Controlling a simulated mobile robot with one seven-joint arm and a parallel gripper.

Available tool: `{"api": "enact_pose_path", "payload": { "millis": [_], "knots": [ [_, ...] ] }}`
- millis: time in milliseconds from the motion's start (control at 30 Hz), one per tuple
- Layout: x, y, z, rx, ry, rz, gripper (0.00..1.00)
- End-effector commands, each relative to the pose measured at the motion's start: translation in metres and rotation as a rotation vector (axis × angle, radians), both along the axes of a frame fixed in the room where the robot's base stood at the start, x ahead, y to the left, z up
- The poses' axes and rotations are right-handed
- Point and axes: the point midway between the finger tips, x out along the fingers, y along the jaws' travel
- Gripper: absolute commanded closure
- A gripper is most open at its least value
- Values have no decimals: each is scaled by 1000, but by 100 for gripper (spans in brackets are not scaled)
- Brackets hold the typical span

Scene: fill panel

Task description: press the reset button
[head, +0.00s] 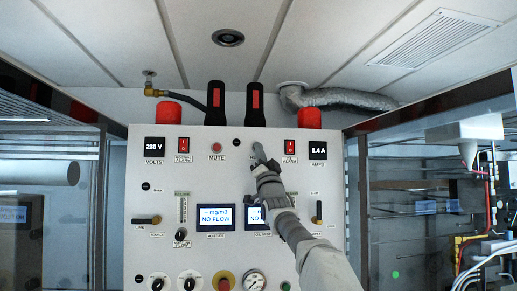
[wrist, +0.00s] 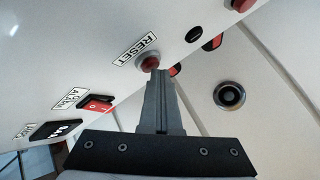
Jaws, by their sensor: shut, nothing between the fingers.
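The reset button is a red round button (wrist: 150,63) beside a RESET label (wrist: 135,49) on the white panel (head: 155,235). It shows in the wrist view just beyond my fingertips, which overlap its lower edge. My gripper (head: 257,149) is shut and empty, and its tips also show in the wrist view (wrist: 159,76). The tips are at the button or very close to it; I cannot tell whether they touch or whether the button is pressed in. In the head view my gripper hides the button.
A red MUTE button (head: 216,147) is to the left. A red alarm switch (head: 290,147) and the amps display (head: 318,150) are to the right. My arm covers part of the right screen (head: 254,214). Two black handles (head: 215,100) rise at the panel's top.

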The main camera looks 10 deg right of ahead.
Motion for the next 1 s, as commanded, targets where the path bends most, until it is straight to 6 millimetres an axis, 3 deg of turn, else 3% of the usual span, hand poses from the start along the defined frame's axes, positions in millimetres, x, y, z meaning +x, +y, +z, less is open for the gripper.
{"api": "enact_pose_path", "payload": {
  "millis": [1000],
  "knots": [
    [-18,0,-1,-1,1,0,100]
  ]
}}
